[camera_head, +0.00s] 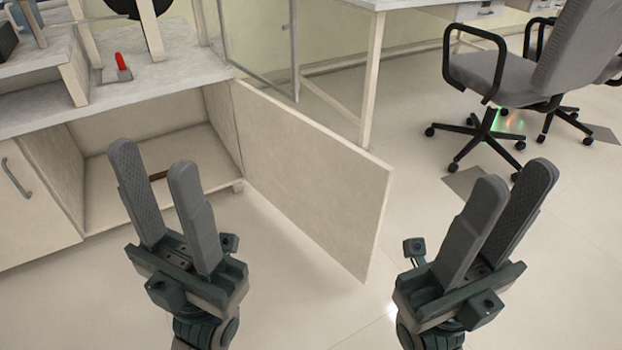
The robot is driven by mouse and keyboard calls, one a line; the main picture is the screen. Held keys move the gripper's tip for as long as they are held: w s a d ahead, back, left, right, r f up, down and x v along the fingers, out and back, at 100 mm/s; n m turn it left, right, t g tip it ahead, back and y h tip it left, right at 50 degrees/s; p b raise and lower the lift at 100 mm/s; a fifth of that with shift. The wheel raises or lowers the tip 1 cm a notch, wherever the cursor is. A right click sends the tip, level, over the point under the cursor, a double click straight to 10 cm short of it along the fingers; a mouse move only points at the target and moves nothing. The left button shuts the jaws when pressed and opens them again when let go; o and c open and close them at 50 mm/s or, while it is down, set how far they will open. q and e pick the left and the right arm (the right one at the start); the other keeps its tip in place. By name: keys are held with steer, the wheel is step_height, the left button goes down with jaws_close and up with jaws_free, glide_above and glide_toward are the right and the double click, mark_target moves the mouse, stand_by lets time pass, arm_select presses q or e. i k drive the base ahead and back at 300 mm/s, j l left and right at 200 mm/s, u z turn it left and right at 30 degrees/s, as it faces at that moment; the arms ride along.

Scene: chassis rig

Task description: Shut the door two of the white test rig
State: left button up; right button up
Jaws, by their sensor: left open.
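The white test rig (35,95) stands at the left as a pale cabinet with a countertop. Its right-hand door (310,175) stands wide open, swung out toward me from a hinge at the right side of the open compartment (180,150). My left gripper (155,165) is open and empty, in front of the compartment and left of the door. My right gripper (514,178) is open and empty, to the right of the door's free edge. Neither gripper appears to touch the door. No door number can be read.
A closed cabinet door (22,195) with a grey handle is at the far left. A red-topped item (122,66) stands on the counter. A white table (372,60) is behind the door. A grey office chair (515,80) stands at the right. Floor is clear between the grippers.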

mark_target(336, 192)
steer(key=i+l+u, duration=0.1)
steer(key=u, duration=0.35)
steer(key=l+u, duration=0.3)
steer(key=u, duration=0.15)
steer(key=l+u, duration=0.2)
steer(key=u, duration=0.25)
steer(key=l+u, duration=0.15)
steer(key=l, duration=0.35)
steer(key=l+u, duration=0.2)
steer(key=l, duration=0.25)
steer(key=k+l+u, duration=0.15)
steer(key=l, duration=0.35)
steer(key=k+l+u, duration=0.15)
steer(key=l, duration=0.3)
steer(key=k+l, duration=0.1)
steer(key=l, duration=0.4)
steer(key=k+l, duration=0.1)
steer(key=l, duration=0.4)
steer(key=k+l, duration=0.1)
steer(key=l, duration=0.4)
steer(key=u, duration=0.05)
